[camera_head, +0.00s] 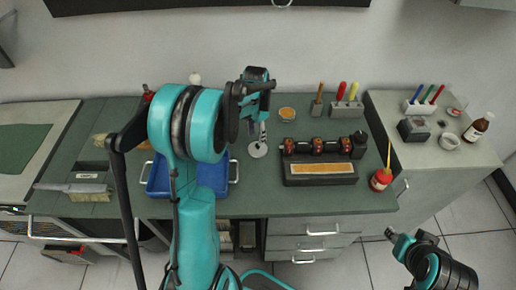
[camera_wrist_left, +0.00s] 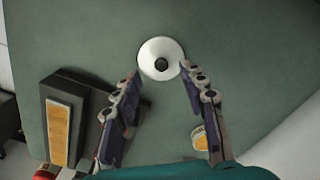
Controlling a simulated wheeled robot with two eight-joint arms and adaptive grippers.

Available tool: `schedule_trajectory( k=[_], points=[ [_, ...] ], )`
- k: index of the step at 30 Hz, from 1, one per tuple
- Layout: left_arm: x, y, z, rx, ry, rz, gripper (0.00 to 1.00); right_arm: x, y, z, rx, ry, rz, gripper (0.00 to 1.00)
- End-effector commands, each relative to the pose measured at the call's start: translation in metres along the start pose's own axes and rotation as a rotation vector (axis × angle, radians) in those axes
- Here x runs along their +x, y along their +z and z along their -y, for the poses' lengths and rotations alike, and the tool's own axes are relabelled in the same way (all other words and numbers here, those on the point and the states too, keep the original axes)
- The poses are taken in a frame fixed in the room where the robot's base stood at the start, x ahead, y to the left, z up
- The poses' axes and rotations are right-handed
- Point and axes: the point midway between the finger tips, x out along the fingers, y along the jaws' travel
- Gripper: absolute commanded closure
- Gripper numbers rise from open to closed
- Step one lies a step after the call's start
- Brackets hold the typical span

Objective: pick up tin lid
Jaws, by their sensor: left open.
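A small shallow round dish with an orange-brown face, which looks like the tin lid (camera_head: 287,114), lies at the back of the green bench. It also shows in the left wrist view (camera_wrist_left: 199,140), partly hidden by a finger. My left gripper (camera_head: 256,105) is above the bench, left of the dish in the head view. Its fingers (camera_wrist_left: 160,112) are apart with nothing between them. A white round base with a dark centre (camera_wrist_left: 161,58) shows beyond the fingertips. My right gripper (camera_head: 391,234) is low at the right, off the bench; its jaws are unclear.
A black device with an orange strip (camera_head: 320,169) stands right of the white base. A holder with red and yellow handles (camera_head: 347,108) is right of the dish. A blue tray (camera_head: 159,181) is partly hidden behind my left arm.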

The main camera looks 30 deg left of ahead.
Motion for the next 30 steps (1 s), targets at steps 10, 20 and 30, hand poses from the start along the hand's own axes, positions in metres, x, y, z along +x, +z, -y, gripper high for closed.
schedule_trajectory(
  k=[10, 20, 30],
  points=[
    [0.044, -0.006, 0.000, -0.002, -0.001, -0.001, 0.58, 0.015, 0.011, 0.000, 0.000, 0.000, 0.000, 0.62],
    [0.062, -0.005, 0.000, -0.002, -0.001, -0.001, 0.58, 0.018, 0.013, 0.000, 0.000, 0.000, 0.000, 0.62],
    [0.061, -0.005, -0.001, -0.002, -0.001, -0.001, 1.00, 0.018, 0.013, 0.000, 0.000, 0.000, 0.000, 0.62]
  ],
)
